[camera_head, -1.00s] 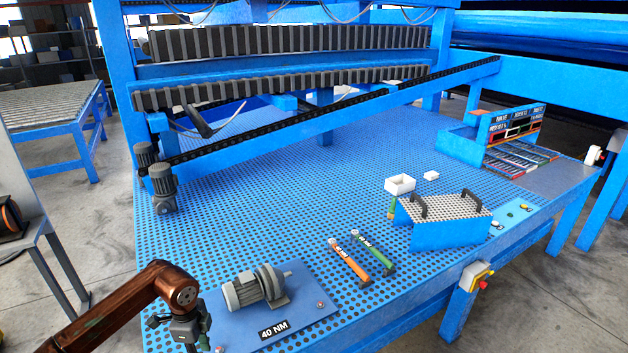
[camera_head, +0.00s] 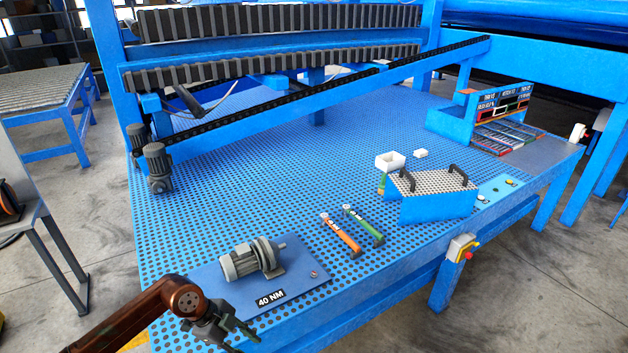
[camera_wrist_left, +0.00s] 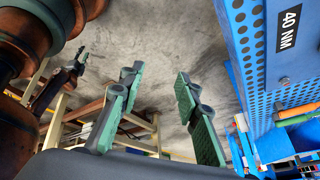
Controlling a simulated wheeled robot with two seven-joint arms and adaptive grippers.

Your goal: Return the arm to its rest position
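My left arm (camera_head: 135,318), brown and jointed, comes in from the lower left in the head view. My left gripper (camera_head: 240,341) is at the table's near edge, just in front of the blue plate with the motor, and points down and right. In the left wrist view its two green-padded fingers (camera_wrist_left: 158,105) are apart with nothing between them, over grey floor. My right gripper does not show in the head view. A dark, green-tipped gripper-like part (camera_wrist_left: 72,68) at the left of the wrist view may be it; its opening is unclear.
The perforated blue table (camera_head: 215,205) carries a grey motor (camera_head: 250,259) on a plate labelled 40 NM (camera_head: 271,298), an orange tool (camera_head: 342,234), a green tool (camera_head: 364,228), a blue box with handles (camera_head: 437,205) and a white bin (camera_head: 390,161). Open floor (camera_head: 400,325) lies in front.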

